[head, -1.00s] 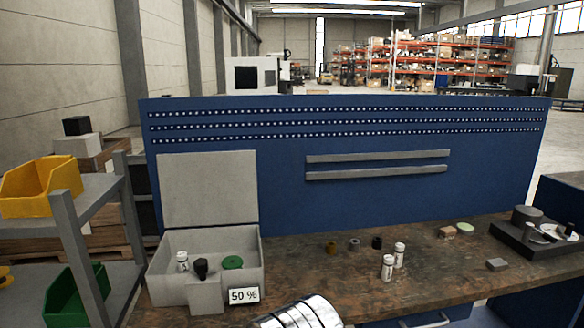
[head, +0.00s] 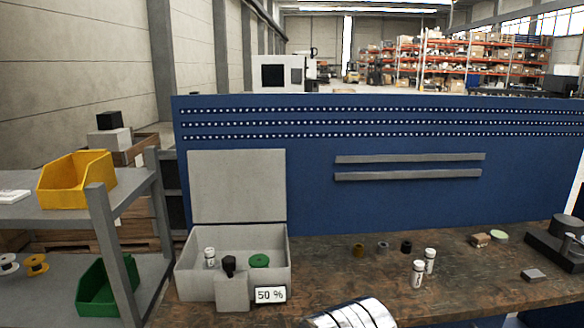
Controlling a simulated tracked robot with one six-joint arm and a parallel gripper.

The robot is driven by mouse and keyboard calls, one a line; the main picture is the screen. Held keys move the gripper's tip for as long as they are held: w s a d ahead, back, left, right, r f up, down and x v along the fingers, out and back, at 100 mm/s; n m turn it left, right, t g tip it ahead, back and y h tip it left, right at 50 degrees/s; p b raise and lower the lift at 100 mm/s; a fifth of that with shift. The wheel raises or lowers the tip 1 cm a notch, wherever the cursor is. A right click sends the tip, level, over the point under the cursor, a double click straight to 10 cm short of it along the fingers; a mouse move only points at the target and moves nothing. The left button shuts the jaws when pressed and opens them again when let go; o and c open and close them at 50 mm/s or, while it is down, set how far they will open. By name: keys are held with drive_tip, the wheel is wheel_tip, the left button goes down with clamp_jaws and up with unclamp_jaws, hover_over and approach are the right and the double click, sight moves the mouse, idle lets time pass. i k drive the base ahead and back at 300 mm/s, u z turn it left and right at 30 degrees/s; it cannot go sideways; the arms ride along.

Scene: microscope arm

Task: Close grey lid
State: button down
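The grey lid (head: 237,187) stands upright, hinged open at the back of the grey box (head: 190,283) on the left of the workbench. Inside the box are a small white bottle (head: 210,257), a dark-capped item (head: 229,264) and a green round piece (head: 259,261). A grey block (head: 232,294) stands at the front of the box, beside a "50 %" sign (head: 270,295). A shiny metal part, likely my arm, shows at the bottom edge. My gripper is not in view.
On the bench (head: 460,283) right of the box stand several small cylinders and two white bottles (head: 418,274). A dark device (head: 556,248) is at the far right. A shelf with a yellow bin (head: 77,182) and a green bin (head: 106,287) stands left. A blue panel (head: 320,205) rises behind.

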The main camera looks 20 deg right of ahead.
sight(243, 185)
drive_tip(key=u, duration=0.05)
drive_tip(key=i, duration=1)
drive_tip(key=z, duration=0.05)
